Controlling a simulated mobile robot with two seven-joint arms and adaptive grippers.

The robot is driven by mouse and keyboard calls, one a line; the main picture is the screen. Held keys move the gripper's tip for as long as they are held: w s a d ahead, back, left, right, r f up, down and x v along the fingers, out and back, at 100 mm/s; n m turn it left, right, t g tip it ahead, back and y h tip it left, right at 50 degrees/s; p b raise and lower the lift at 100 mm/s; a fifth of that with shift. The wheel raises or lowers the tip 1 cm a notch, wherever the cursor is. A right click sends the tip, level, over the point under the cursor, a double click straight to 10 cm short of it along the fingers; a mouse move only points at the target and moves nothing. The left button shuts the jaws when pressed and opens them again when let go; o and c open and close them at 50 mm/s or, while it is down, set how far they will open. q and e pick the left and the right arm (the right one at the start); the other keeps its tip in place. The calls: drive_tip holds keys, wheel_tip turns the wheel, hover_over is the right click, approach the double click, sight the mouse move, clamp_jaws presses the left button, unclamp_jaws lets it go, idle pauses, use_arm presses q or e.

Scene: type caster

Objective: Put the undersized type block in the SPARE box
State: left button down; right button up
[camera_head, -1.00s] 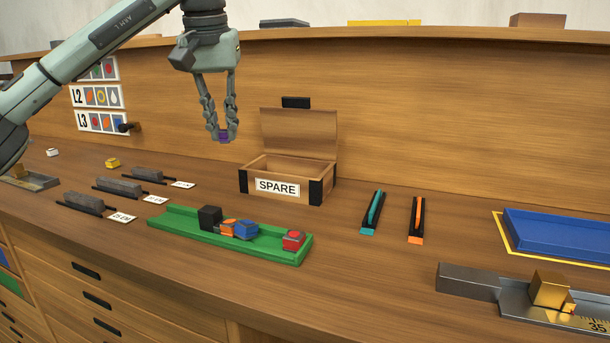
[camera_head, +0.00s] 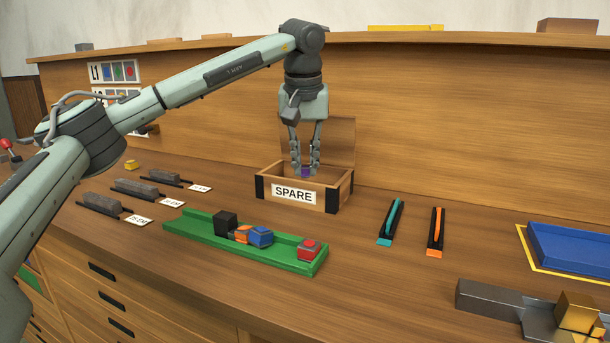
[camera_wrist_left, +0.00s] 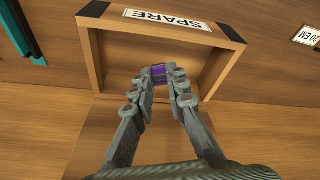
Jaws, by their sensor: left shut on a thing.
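My left gripper (camera_head: 305,168) is shut on a small purple type block (camera_head: 306,172). The block also shows between the fingertips in the left wrist view (camera_wrist_left: 158,74). The gripper points down over the open SPARE box (camera_head: 330,203), with its fingertips at about the height of the rim in the head view. In the left wrist view the box (camera_wrist_left: 92,62) surrounds the block on the picture, and its floor looks empty. Whether the block touches the floor cannot be told. The box lid stands open behind the gripper. My right gripper is not in view.
A green tray (camera_head: 290,263) holding a black block (camera_head: 224,222) and several coloured blocks stands in front of the box. A teal-striped holder (camera_head: 390,222) and an orange-striped one (camera_head: 435,232) lie to the right. A blue tray (camera_head: 570,245) is farther right.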

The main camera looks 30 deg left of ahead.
sight(305, 176)
use_arm(q)
drive_tip(key=shift+f, duration=1.5)
drive_tip(key=shift+f, duration=0.1)
drive_tip(key=c, duration=1.5)
unclamp_jaws()
drive_tip(key=shift+c, duration=0.2)
drive_tip(key=v, duration=1.2)
drive_tip(key=shift+a, duration=0.1)
